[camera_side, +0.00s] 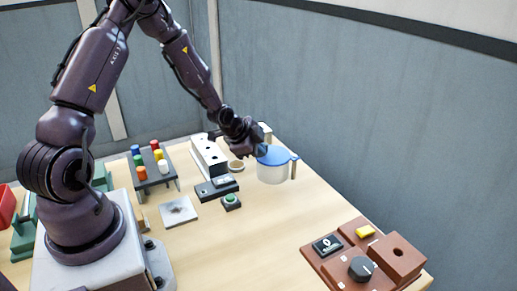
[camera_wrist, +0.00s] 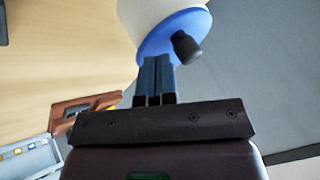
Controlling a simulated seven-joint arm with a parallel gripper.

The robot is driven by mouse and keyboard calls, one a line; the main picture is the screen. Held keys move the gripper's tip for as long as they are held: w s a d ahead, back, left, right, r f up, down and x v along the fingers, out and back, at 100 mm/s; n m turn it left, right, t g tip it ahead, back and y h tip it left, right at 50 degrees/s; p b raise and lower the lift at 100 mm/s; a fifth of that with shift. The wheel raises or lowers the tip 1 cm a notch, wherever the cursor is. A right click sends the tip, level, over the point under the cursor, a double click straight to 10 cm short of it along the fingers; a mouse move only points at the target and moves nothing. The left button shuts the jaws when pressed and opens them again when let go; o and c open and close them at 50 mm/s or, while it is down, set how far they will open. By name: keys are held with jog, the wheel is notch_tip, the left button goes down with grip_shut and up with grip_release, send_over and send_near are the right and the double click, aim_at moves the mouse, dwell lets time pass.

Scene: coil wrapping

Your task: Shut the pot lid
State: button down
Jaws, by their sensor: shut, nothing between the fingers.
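The white pot (camera_side: 272,174) stands upright on the table, with its blue lid (camera_side: 277,156) lying flat across the top; I cannot tell if it is fully seated. A handle shows at the pot's right side. In the wrist view the white pot (camera_wrist: 160,12) and blue lid (camera_wrist: 178,30) are at the top, with a dark knob (camera_wrist: 187,47) sticking out. My gripper (camera_side: 261,152) is at the lid's left edge. In the wrist view my gripper (camera_wrist: 155,62) has its fingers together with nothing between them, close to the lid's edge; contact is unclear.
A white block with holes (camera_side: 208,157) and a round wooden ring (camera_side: 236,166) stand left of the pot. A green button box (camera_side: 231,201) is nearer. A rack of coloured pegs (camera_side: 153,170) is further left. A brown control panel (camera_side: 365,258) sits front right. The table between is clear.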

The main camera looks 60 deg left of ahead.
jog(key=shift+w+a, duration=0.3)
jog(key=shift+a, duration=0.1)
jog(key=shift+w+a, duration=0.6)
jog(key=shift+a, duration=0.25)
jog(key=shift+s, duration=0.1)
jog(key=shift+s+d, duration=0.25)
jog(key=s+d, duration=0.2)
jog(key=s, duration=0.1)
jog(key=shift+s+d+r, duration=0.2)
jog(key=shift+r, duration=0.2)
jog(key=v, duration=0.8)
jog(key=shift+s+a+r, duration=0.15)
jog(key=shift+s+r, duration=0.15)
